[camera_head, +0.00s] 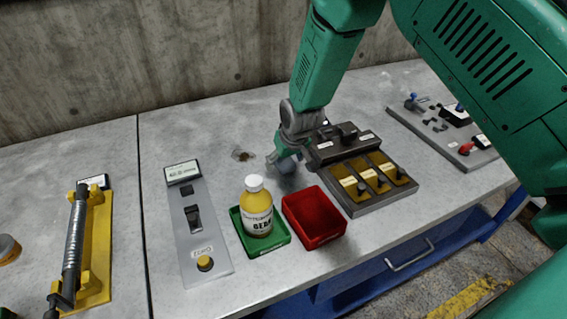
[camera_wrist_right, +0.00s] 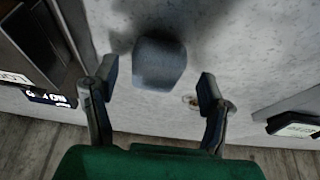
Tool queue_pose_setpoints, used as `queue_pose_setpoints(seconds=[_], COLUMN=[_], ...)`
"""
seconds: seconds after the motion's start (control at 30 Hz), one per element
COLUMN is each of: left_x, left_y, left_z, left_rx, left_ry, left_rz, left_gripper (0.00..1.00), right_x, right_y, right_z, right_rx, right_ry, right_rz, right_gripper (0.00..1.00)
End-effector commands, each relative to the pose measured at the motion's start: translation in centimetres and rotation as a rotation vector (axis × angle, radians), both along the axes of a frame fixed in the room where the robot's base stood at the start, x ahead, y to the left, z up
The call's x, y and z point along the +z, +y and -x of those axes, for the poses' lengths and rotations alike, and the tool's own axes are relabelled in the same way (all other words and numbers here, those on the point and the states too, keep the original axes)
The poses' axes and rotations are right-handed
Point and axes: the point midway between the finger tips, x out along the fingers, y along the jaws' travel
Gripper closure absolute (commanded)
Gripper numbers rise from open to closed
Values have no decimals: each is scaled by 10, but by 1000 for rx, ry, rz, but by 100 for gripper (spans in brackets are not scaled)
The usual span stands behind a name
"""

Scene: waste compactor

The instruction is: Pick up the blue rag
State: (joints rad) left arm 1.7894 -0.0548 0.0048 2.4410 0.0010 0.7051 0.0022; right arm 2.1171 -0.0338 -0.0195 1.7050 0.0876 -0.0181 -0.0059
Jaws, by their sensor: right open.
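The blue rag (camera_wrist_right: 159,63) is a small grey-blue bundle on the grey tabletop. In the right wrist view it lies ahead of the two fingertips, near the gap between them. In the head view the rag (camera_head: 287,166) shows only in part, beneath my right gripper (camera_head: 287,150), behind the red bin. My right gripper is open, and its spread fingers show in the wrist view (camera_wrist_right: 157,88) with nothing between them. The fingers look apart from the rag. My left gripper is not in view.
A red bin (camera_head: 325,233) and a green tray (camera_head: 240,226) with a yellow bottle (camera_head: 257,205) stand in front of the rag. A dark box with yellow compartments (camera_head: 339,154) stands close on the right. A switch panel (camera_head: 209,262) lies to the left. The concrete wall (camera_head: 180,50) is behind.

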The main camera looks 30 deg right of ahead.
Motion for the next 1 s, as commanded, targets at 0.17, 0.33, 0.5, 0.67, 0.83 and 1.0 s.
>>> queue_pose_setpoints(seconds=[0.17, 0.33, 0.5, 0.67, 0.83, 1.0], left_x=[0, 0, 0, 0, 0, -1], left_y=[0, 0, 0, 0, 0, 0], left_z=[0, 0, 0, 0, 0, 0], left_rx=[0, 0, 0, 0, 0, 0], left_ry=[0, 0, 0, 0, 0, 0], left_rz=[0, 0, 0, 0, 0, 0], left_gripper=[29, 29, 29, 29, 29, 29], right_x=[-12, -12, -12, -12, -10, 14], right_y=[-2, -2, -2, -1, -1, -1], right_z=[-5, -5, -5, -5, -5, -6], right_rx=[-1, -1, -1, -1, -1, -1], right_ry=[-1, -1, -1, -1, -1, -4], right_rz=[-2, -3, -2, -1, -2, -1], right_gripper=[33, 33, 86, 86, 86, 86])
